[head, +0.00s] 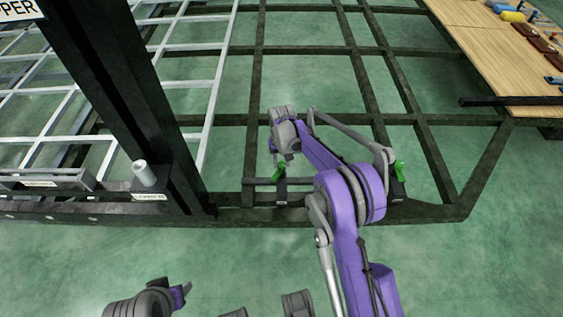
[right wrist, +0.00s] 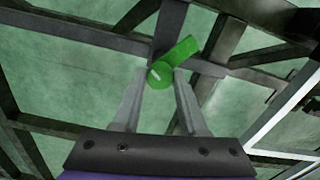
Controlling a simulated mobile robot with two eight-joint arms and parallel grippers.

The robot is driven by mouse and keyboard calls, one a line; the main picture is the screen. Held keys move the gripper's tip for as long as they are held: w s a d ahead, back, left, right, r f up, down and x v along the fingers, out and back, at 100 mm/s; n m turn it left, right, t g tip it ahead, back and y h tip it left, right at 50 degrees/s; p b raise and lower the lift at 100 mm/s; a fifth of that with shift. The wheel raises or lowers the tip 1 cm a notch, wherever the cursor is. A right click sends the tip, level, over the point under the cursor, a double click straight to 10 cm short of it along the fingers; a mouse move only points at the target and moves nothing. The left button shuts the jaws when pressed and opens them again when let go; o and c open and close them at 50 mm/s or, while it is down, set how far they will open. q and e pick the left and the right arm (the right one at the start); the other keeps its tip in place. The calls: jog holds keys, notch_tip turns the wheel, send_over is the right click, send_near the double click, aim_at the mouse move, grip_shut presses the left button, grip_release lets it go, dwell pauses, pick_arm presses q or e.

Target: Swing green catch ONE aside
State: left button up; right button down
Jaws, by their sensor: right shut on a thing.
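A second green catch (head: 399,168) stands on the rail to the right, apart from the gripper. I cannot read which catch is numbered ONE. My left gripper (head: 181,293) is at the bottom left, away from both; its fingers are unclear.
A dark upright post (head: 125,90) rises left of the catch. A grey pin or cylinder (head: 144,173) stands on a labelled bracket beside it. A wooden table (head: 490,50) with coloured items is at the top right.

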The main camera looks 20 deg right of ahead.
aim_at(282, 164)
jog(key=m, duration=0.5)
jog(key=shift+m+b, duration=0.3)
jog(key=shift+m, duration=0.1)
jog(key=m, duration=0.5)
dwell(0.4)
jog(key=shift+c, duration=2.2)
grip_release()
jog(key=shift+r, duration=0.1)
notch_tip(282, 164, up, 11)
jog(key=p, duration=0.2)
